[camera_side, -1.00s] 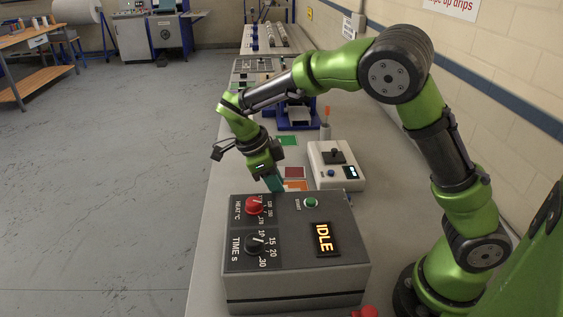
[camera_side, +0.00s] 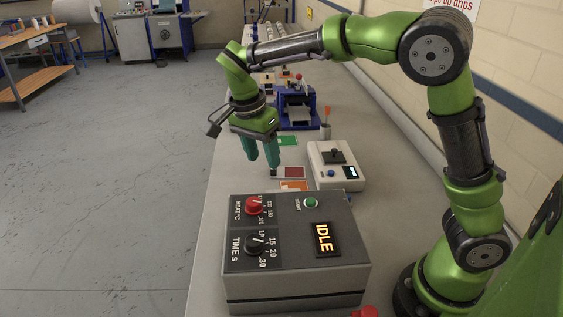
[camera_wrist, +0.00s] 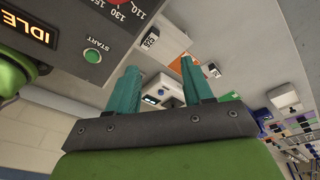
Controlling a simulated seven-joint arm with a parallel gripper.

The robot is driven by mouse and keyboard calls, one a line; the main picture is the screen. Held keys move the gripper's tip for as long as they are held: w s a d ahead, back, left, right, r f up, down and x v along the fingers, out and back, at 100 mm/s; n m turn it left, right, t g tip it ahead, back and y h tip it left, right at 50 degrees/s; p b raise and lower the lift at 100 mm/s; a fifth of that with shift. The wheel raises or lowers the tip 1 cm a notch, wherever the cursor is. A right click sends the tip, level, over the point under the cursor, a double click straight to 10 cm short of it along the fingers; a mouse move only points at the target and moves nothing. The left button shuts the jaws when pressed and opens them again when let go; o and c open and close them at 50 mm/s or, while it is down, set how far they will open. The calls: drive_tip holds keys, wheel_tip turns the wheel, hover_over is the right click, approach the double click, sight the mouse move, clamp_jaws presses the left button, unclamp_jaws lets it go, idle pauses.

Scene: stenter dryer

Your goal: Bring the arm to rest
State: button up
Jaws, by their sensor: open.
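My gripper (camera_side: 262,160) hangs above the bench's left side, just behind the grey dryer box, with its teal fingers pointing down. It is open and nothing shows between the fingers. In the wrist view the two teal fingers of my gripper (camera_wrist: 160,78) stand apart over the bench. The dryer box (camera_side: 290,280) has a red heat knob (camera_side: 254,205), a black time knob (camera_side: 254,244), a green start button (camera_side: 311,202) and a display (camera_side: 323,239) reading IDLE. The box also shows at the wrist view's upper left, with its start button (camera_wrist: 92,55).
A white device (camera_side: 335,180) with a black lever stands behind the dryer box. Green, red and orange swatches (camera_side: 293,186) lie beside it. A blue press (camera_side: 297,106) stands farther back. The wall (camera_side: 510,90) runs along the right; open floor (camera_side: 110,190) lies left.

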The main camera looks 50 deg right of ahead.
drive_tip(key=s+d+r+n+t+y, duration=0.1)
drive_tip(key=s+n+t, duration=0.3)
drive_tip(key=s, duration=0.5)
drive_tip(key=s+d+r+n+t+y, duration=0.1)
drive_tip(key=s+r+n+t+y, duration=0.2)
drive_tip(key=s+n, duration=0.5)
drive_tip(key=shift+s+d+r+n+t, duration=0.15)
drive_tip(key=shift+s+r+n+t, duration=0.2)
drive_tip(key=shift+n+t, duration=0.2)
drive_tip(key=shift+c, duration=0.3)
